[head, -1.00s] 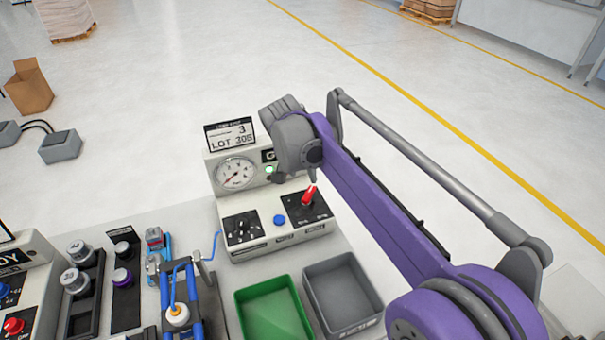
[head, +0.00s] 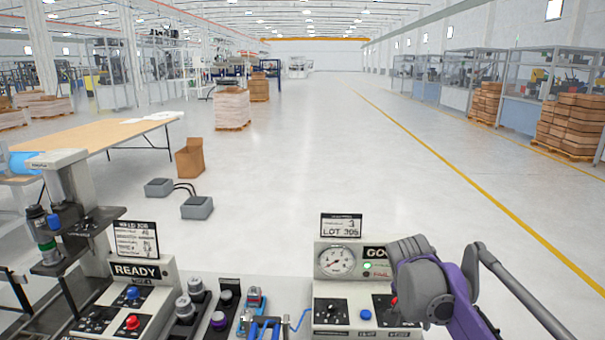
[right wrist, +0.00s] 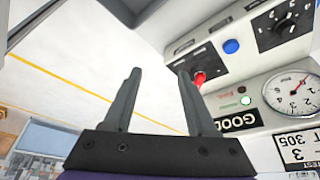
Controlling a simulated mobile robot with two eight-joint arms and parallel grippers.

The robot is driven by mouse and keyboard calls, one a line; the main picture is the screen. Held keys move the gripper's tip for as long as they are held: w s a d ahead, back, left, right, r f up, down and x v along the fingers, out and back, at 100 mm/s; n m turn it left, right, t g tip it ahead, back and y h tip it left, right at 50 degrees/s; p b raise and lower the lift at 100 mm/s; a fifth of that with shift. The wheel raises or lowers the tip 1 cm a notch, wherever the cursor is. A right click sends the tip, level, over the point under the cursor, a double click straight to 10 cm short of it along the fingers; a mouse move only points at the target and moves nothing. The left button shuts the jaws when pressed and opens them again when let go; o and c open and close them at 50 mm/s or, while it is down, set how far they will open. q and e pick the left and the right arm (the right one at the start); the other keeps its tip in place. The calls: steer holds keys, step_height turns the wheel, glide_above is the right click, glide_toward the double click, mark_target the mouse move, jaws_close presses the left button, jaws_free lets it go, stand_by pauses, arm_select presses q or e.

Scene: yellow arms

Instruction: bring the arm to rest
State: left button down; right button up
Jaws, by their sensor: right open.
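My right arm comes in from the lower right of the head view, with its grey wrist (head: 425,288) in front of the right part of the gauge panel (head: 330,295). In the right wrist view my right gripper (right wrist: 159,73) is open, with nothing between its two dark fingers. The panel's red lever (right wrist: 199,77) shows just beyond the right finger tip; whether they touch I cannot tell. In the head view the wrist hides the fingers and most of the lever. My left gripper is not in view.
The panel has a gauge (head: 337,261), a blue button (head: 365,315) and a lit green lamp (head: 367,266). A READY box (head: 140,270) and a press-like stand (head: 70,200) are at left. Open floor (head: 330,150) lies beyond the bench.

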steer(key=s+a+f+n+t+y, duration=0.1)
steer(key=s+a+f+n, duration=0.1)
steer(key=s, duration=0.7)
steer(key=s+a+f+n+t+y, duration=0.1)
steer(key=s+a+f+n, duration=0.2)
steer(key=s+f, duration=0.4)
steer(key=s+a+f+n+y, duration=0.1)
steer(key=s+f+n, duration=0.3)
steer(key=s, duration=0.7)
steer(key=shift+s+a+f+n+t, duration=0.25)
steer(key=shift+a+f+n+t, duration=0.2)
steer(key=shift+a, duration=0.4)
